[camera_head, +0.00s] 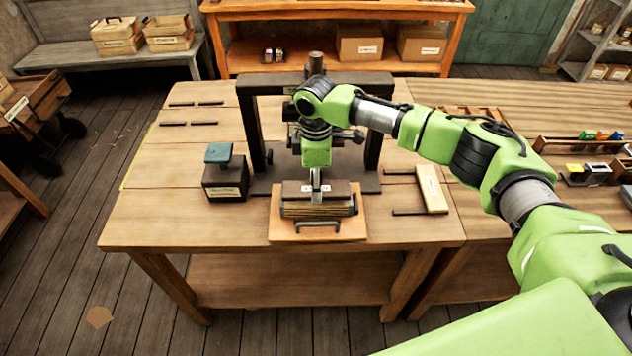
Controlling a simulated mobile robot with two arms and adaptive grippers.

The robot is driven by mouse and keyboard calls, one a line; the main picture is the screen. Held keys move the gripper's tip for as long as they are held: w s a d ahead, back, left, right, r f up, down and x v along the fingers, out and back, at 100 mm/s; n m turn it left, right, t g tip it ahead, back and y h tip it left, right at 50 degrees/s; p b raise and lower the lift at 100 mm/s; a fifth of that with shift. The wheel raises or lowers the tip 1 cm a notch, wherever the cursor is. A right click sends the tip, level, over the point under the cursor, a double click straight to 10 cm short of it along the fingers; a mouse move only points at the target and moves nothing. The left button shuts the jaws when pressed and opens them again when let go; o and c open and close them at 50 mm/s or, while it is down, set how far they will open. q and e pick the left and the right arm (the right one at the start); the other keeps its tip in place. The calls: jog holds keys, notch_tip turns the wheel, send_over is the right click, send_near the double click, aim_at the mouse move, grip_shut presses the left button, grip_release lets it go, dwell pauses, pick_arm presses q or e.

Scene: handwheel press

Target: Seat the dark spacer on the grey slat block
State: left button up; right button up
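The dark spacer (339,189) is a flat dark brown block with a pale label at its middle. It appears to lie on top of the slat block (300,211), a stack of greyish-brown slats at the front of the press. My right gripper (317,187) comes down from above, and its narrow fingers reach the middle of the spacer. The fingers are seen edge-on, so I cannot tell whether they are closed on it. The slat block rests on an orange-brown board (283,229) with a dark handle at its front. My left gripper is not in view.
The black press frame (250,125) stands behind the blocks, partly hidden by my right arm. A dark box with a teal top (224,180) stands to the left. The table's front left (150,220) is clear.

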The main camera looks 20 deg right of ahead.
jog(key=shift+f, duration=0.6)
jog(key=o, duration=1.2)
jog(key=shift+o, duration=0.2)
jog(key=shift+r, duration=0.3)
notch_tip(320, 180, up, 12)
jog(key=shift+f, duration=0.25)
jog(key=shift+f, duration=0.1)
